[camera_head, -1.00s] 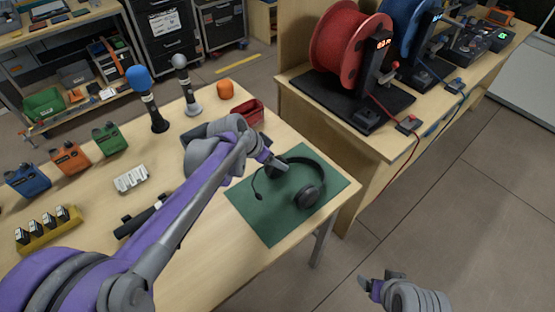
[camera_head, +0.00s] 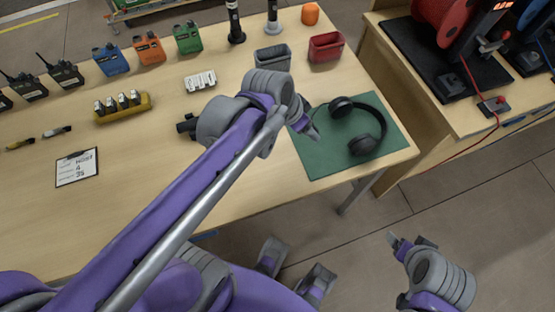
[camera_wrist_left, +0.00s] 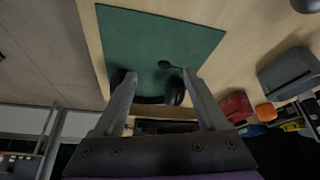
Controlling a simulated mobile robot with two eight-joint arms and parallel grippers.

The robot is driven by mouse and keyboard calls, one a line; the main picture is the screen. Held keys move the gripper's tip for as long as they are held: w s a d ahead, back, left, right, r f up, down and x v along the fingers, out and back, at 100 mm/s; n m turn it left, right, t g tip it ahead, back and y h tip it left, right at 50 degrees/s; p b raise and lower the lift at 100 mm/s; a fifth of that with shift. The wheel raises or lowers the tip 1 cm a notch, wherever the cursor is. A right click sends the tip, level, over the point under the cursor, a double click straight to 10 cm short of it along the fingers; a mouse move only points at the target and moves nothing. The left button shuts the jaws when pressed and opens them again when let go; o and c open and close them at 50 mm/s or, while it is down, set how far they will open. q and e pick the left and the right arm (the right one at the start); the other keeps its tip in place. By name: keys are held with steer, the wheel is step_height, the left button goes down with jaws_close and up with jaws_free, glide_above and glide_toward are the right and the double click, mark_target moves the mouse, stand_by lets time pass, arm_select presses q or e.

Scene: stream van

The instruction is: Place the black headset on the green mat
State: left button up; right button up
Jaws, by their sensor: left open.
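The black headset (camera_head: 365,120) lies on the green mat (camera_head: 318,160) at the table's right end. Its headband curves to the right, and its boom mic points toward the left. My left gripper (camera_head: 308,130) is open and empty, over the mat's left part, beside the headset in the head view. In the left wrist view, the open left gripper (camera_wrist_left: 160,78) frames the headset's ear cup (camera_wrist_left: 174,93) and mic, with the green mat (camera_wrist_left: 160,35) beyond. The fingers hide part of the headset there. My right gripper (camera_head: 408,242) hangs over the floor, off the table; its jaw opening is unclear.
A grey bin (camera_head: 272,58) and a red bin (camera_head: 326,47) stand behind the mat. A clipboard (camera_head: 77,167), a white block (camera_head: 200,81) and a yellow battery tray (camera_head: 122,107) are on the left. A second table with cable reels stands to the right.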

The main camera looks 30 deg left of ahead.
arm_select(q)
steer(key=s+f+n, duration=0.1)
steer(key=s+f, duration=0.1)
steer(key=s, duration=0.1)
steer(key=s+a+f+n+y, duration=0.1)
steer(key=s+f, duration=0.1)
steer(key=s, duration=0.2)
steer(key=s+f+n+y, duration=0.1)
steer(key=s+f+n, duration=0.1)
steer(key=s, duration=0.2)
steer(key=shift+s+a+f, duration=0.15)
steer(key=shift+a+f, duration=0.2)
steer(key=shift+a, duration=0.05)
